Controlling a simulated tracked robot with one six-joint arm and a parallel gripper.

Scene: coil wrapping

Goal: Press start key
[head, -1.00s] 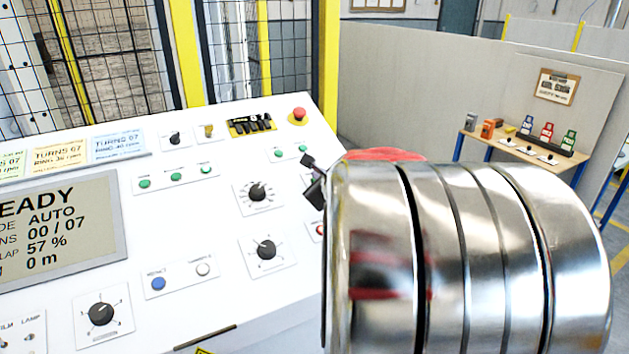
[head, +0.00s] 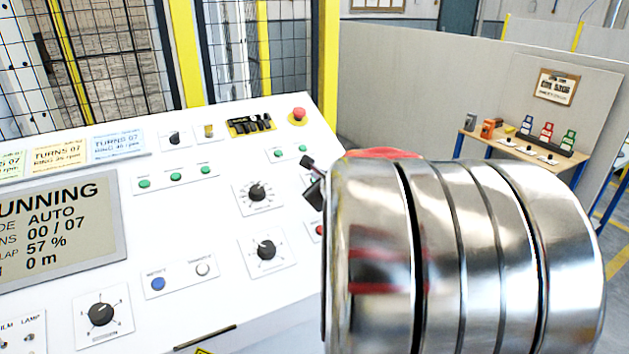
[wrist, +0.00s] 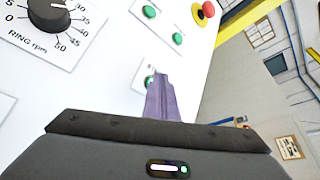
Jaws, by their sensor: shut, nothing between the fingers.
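My gripper (wrist: 161,84) is shut and empty. In the wrist view its fingers overlap the lower part of a green key (wrist: 150,79) on the white panel; I cannot tell touching from just above, and the key's label is unreadable. In the head view my shiny arm hides that key and most of the gripper; only dark parts (head: 315,192) show at its left edge. The panel's display (head: 55,228) at left reads "...UNNING", AUTO, 00 / 07, 57 %, 0 m.
Two other green lamps or keys (wrist: 178,39) sit close by, with a red mushroom button (wrist: 208,9) beyond. A ring speed knob (wrist: 47,14) is at upper left. A red button (head: 320,230) is partly hidden by my arm. A side table (head: 525,150) stands at right.

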